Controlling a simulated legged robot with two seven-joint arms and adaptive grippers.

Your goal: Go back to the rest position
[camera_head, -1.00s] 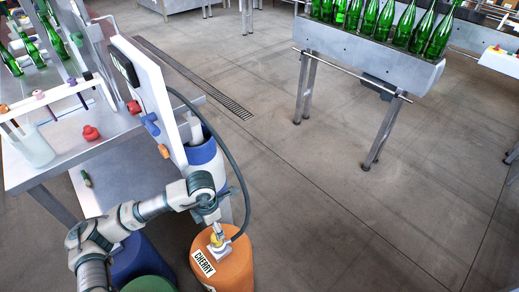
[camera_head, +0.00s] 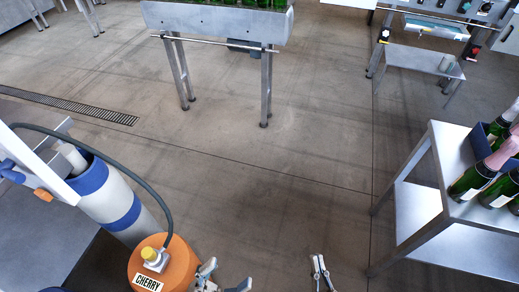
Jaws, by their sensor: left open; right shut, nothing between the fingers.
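My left gripper (camera_head: 226,276) is at the bottom edge, just right of the orange drum, with its fingers spread and nothing between them. My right gripper (camera_head: 318,262) is at the bottom edge, right of the left one, over bare floor. Its fingers are together and empty. The orange drum (camera_head: 178,268) carries a "CHERRY" label and a yellow cap, with a dark hose running up from it to the left. Most of both arms is out of view.
A grey shelf table (camera_head: 412,185) stands at the right with dark bottles (camera_head: 478,178) on it. A conveyor (camera_head: 215,22) with green bottles is at the top. A blue and white cylinder (camera_head: 118,205) stands at the left. The middle floor is open.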

